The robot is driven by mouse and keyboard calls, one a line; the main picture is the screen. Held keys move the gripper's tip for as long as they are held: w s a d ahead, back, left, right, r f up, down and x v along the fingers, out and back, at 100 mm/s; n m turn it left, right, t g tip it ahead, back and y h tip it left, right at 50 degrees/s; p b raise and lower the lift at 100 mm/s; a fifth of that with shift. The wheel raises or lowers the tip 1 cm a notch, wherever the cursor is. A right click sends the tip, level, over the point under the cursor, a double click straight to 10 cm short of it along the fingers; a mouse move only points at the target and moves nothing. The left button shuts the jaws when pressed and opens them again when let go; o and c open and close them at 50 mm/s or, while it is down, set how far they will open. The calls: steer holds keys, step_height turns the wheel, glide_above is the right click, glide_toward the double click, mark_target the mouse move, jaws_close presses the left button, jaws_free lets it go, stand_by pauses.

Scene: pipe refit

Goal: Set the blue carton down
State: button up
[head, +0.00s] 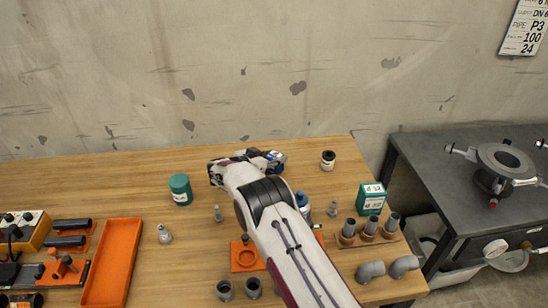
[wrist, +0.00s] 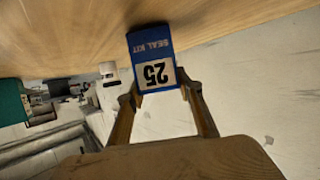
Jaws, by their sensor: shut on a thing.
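The blue carton (wrist: 150,45) is in the wrist view, with a white label reading 25 and "SEAL KIT" print, upside down in the picture. My gripper (wrist: 158,92) is shut on it, one finger at each side of its near end. The carton's far end shows against the wooden table (wrist: 60,35); I cannot tell whether it touches the wood. In the head view my gripper (head: 275,160) is over the back middle of the table, mostly hidden behind my arm. Only a small blue patch shows there.
A teal canister (head: 180,190) stands left of my gripper, a dark-topped jar (head: 328,160) right. A green carton (head: 371,198), a blue bottle (head: 303,205) and grey pipe fittings (head: 370,271) stand at the right. An orange tray (head: 112,263) lies left. The back-left table is clear.

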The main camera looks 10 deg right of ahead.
steer(key=shift+f, duration=0.2)
steer(key=o, duration=1.1)
steer(key=shift+r, duration=0.1)
steer(key=shift+s+a+r, duration=0.2)
steer(key=shift+a, duration=0.05)
steer(key=v, duration=1.1)
steer(key=shift+s, duration=0.2)
steer(key=shift+a, duration=0.1)
